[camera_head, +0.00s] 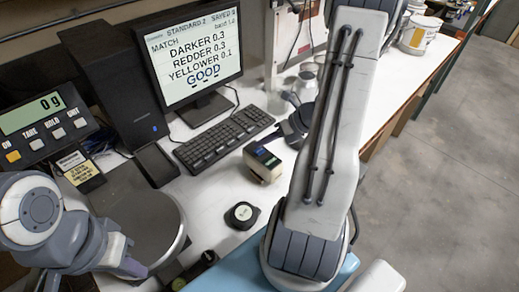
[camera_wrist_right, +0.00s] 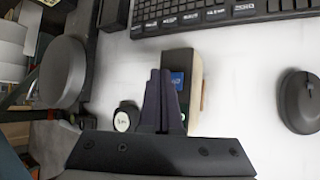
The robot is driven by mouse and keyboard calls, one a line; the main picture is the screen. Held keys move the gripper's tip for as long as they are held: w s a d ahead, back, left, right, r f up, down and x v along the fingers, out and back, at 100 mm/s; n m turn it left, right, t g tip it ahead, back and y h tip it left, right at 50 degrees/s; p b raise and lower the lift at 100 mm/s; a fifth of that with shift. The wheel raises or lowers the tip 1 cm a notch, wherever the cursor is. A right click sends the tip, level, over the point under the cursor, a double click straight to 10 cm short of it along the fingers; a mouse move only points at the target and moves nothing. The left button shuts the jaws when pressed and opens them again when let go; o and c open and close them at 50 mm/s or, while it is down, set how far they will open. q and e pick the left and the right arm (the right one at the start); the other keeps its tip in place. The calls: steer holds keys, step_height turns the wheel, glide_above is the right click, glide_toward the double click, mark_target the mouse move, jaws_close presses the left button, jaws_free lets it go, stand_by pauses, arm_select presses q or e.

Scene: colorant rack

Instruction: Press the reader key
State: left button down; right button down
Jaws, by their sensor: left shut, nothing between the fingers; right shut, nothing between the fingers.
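The reader (camera_head: 263,163) is a small box with a dark top, a cream side and green and blue marks. It stands on the white bench in front of the keyboard. In the right wrist view the reader (camera_wrist_right: 197,85) is partly hidden behind my fingers; I cannot make out its key. My right gripper (camera_wrist_right: 164,75) is shut and empty, its fingertips overlapping the reader in that view. I cannot tell if they touch.
The monitor (camera_head: 193,55) reads "MATCH" and "GOOD". A keyboard (camera_head: 222,138) and mouse (camera_wrist_right: 299,102) lie near the reader. A round black puck (camera_head: 242,215) sits in front of it. A scale with display (camera_head: 43,115) and round pan (camera_head: 140,215) stands left.

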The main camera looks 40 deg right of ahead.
mark_target(262, 152)
step_height(262, 152, up, 5)
steer(key=p, duration=0.4)
steer(key=shift+f, duration=0.1)
stand_by(0.6)
steer(key=shift+a, duration=0.15)
steer(key=s+a+r+n+g+b, duration=0.15)
steer(key=a+n+g, duration=0.25)
steer(key=a+n, duration=0.65)
steer(key=s+a+r+n+g+b, duration=0.1)
steer(key=a+n+g+b, duration=0.2)
steer(key=a+n, duration=0.7)
steer(key=s+a+n+h+b, duration=0.2)
steer(key=s+a+n, duration=0.3)
steer(key=n, duration=0.7)
steer(key=s+a+n+h+b, duration=0.2)
steer(key=s+a+n, duration=0.3)
steer(key=s+n, duration=0.4)
steer(key=n+h, duration=0.1)
steer(key=n, duration=0.2)
steer(key=shift+a, duration=0.3)
